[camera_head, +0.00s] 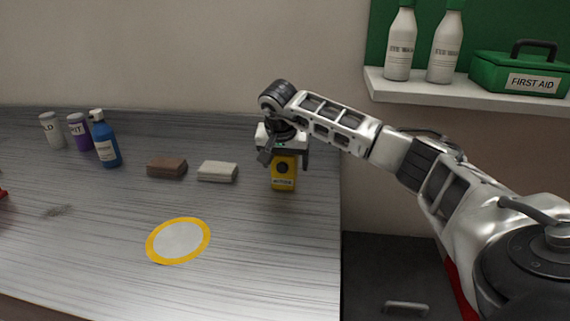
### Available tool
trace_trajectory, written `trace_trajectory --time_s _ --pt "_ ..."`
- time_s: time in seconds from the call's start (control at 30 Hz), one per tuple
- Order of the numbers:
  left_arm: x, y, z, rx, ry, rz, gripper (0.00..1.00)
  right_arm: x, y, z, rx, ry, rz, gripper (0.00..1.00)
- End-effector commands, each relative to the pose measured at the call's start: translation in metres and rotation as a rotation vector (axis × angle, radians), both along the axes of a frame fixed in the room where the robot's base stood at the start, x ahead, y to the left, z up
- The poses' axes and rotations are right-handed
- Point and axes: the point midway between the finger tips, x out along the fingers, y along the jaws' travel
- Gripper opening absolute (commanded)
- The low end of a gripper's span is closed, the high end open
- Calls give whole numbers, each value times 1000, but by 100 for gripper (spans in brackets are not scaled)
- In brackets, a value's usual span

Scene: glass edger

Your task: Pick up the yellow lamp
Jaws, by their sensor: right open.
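The yellow lamp (284,173) is a small upright yellow box with a dark round spot on its front and a pale label low down. It stands on the grey streaked worktop near the right edge. My right gripper (284,158) is directly above it, pointing down. Its dark fingers are apart on either side of the lamp's upper part, and the gripper hides the lamp's top. I cannot tell whether the fingers touch the lamp. My left gripper is not in view.
A brown block (167,167) and a pale block (217,171) lie left of the lamp. A yellow-rimmed disc (179,241) lies in front. A blue bottle (105,143), purple jar (79,131) and white jar (53,131) stand far left. A shelf (470,94) is at upper right.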

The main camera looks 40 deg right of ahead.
Motion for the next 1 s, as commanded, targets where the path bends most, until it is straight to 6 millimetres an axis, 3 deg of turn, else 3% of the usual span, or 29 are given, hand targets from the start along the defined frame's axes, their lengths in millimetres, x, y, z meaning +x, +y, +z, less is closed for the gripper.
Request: trace_trajectory --time_s 0.13,0.33,0.77,0.93,1.0 --pt "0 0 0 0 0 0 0 0 0 0 1 -1 0 75" --pt "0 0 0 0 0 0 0 0 0 1 1 -1 0 21" --pt "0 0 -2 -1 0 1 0 1 0 10 0 -6 0 21" --pt "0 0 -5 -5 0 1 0 2 0 35 -1 -9 0 21" --pt "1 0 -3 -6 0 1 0 2 12 46 0 -8 5 21"
